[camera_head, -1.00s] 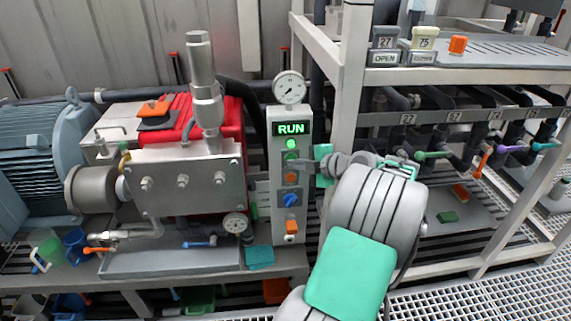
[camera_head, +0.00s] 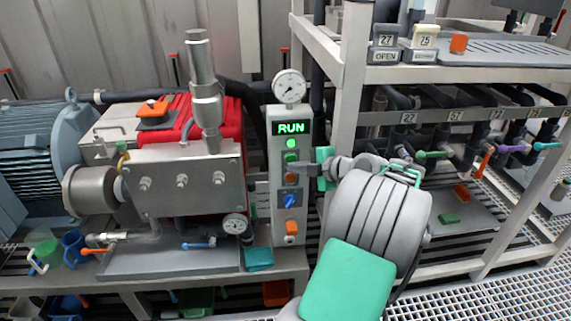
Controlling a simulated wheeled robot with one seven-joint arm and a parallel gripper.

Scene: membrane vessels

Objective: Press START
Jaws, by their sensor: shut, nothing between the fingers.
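The grey control panel (camera_head: 278,225) stands upright between the pump and the rack. Its display (camera_head: 291,128) reads RUN in green, with a lit green lamp (camera_head: 291,143) below. A green button (camera_head: 291,157) is under the lamp, and an orange-red button (camera_head: 291,178) is below that. Any START lettering is too small to read. My gripper (camera_head: 294,167) is shut and empty, its tip pointing left at the panel face around the two buttons and partly covering that area. I cannot tell whether the tip touches the panel.
A blue rotary switch (camera_head: 290,198) and an orange knob (camera_head: 291,227) sit lower on the panel. A pressure gauge (camera_head: 289,87) tops it. The rack post (camera_head: 345,110) stands close right of the panel, and the red pump (camera_head: 185,120) stands left.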

